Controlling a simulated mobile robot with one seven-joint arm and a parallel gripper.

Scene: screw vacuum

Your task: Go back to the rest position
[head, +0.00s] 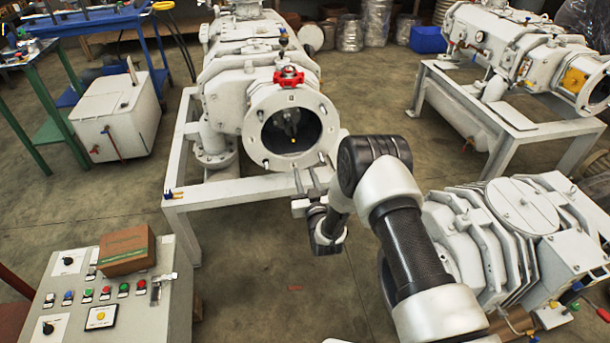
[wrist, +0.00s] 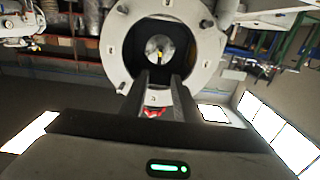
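My gripper (head: 310,172) is in front of the open round flange (head: 252,130) of the white screw vacuum pump, slightly below and right of its opening. Its two fingers are apart, with nothing held between them. In the wrist view, the fingers of my gripper (wrist: 158,80) point toward the flange (wrist: 108,45), which appears upside down. A small yellow-tipped part (head: 294,132) shows inside the dark opening. The red valve (head: 289,76) sits on top of the pump.
A control box (head: 185,300) with buttons and a brown box (head: 126,250) on it stands front left. Another white machine (head: 470,225) is close on the right of my arm. A white metal frame (head: 225,192) carries the pump.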

